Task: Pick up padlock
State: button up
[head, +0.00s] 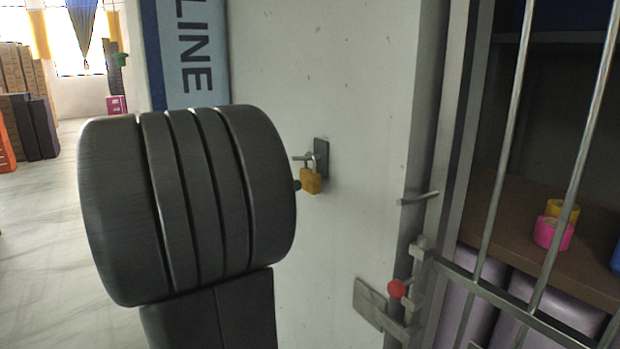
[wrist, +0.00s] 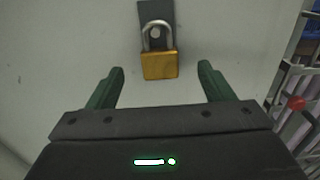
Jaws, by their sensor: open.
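The padlock (head: 311,181) has a yellow-gold body and a silver shackle. It hangs on a peg with a dark plate (head: 321,150) on the pale wall. In the wrist view the padlock (wrist: 159,65) is just beyond the fingertips, roughly centred between them. My gripper (wrist: 162,82) has its two green fingers spread apart with nothing between them. In the head view my dark arm hides most of the gripper, and only a small green fingertip (head: 297,185) shows beside the padlock.
A barred gate (head: 560,323) stands at the right, with a latch bearing a red knob (head: 396,288). Behind it a shelf (head: 505,205) holds pink and yellow rolls (head: 553,232). A blue "LINE" sign (head: 193,50) is on the wall. Open floor (head: 65,250) lies at the left.

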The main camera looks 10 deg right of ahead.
aim_at(305, 174)
jog(key=shift+p+x, duration=0.45)
jog(key=shift+x, duration=2.75)
jog(key=shift+f, duration=0.15)
jog(key=shift+c, duration=0.4)
jog(key=c, duration=1.1)
